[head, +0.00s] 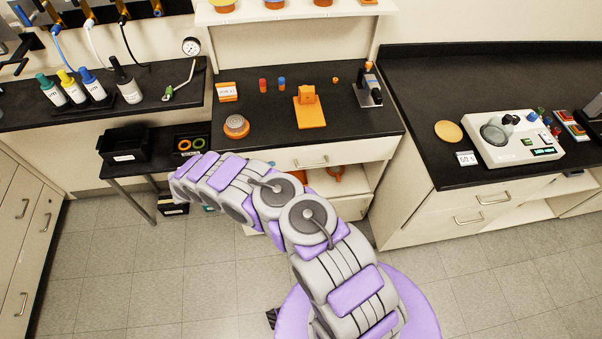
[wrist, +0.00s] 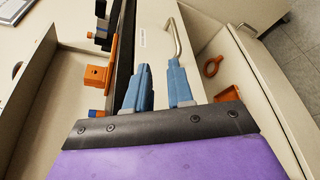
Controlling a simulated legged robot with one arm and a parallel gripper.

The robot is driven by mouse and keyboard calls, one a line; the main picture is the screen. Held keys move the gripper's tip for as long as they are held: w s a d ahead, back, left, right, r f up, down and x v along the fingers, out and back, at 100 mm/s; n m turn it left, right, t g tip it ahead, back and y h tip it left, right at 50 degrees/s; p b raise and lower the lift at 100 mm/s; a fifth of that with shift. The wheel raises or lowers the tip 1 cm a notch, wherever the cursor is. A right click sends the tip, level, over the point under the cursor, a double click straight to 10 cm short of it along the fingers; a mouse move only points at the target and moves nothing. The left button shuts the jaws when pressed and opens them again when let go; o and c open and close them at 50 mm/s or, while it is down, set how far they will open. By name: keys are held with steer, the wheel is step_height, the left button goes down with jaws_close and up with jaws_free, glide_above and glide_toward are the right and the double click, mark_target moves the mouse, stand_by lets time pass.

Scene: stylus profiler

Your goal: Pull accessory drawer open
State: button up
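The accessory drawer is a cream front (head: 355,151) under the black top of the middle bench, and it looks shut. Its metal bar handle (head: 312,162) shows just beyond my arm. In the wrist view the drawer front (wrist: 152,17) carries a small label, and the handle (wrist: 177,38) stands out from its right side. My gripper (wrist: 158,68) is open, with two blue fingers apart and nothing seen between them. The right fingertip is close to the near end of the handle; I cannot tell whether they touch.
An open shelf (wrist: 240,85) below the drawer holds an orange ring (wrist: 212,66) and another orange part (wrist: 228,94). An orange stand (head: 310,112) and small items sit on the benchtop. A right-hand bench (head: 430,150) flanks the drawer. Floor in front is clear.

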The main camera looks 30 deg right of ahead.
step_height(320, 180, down, 3)
steer(key=s, duration=0.1)
steer(key=b, duration=0.1)
glide_toward(310, 166)
steer(key=shift+t, duration=0.4)
steer(key=x, duration=1)
steer(key=shift+a+f, duration=0.1)
steer(key=shift+f, duration=0.15)
steer(key=shift+a+n, duration=0.1)
steer(key=shift+n, duration=0.2)
steer(key=shift+a, duration=0.1)
steer(key=shift+d, duration=0.5)
steer(key=shift+c, duration=1)
jaws_close()
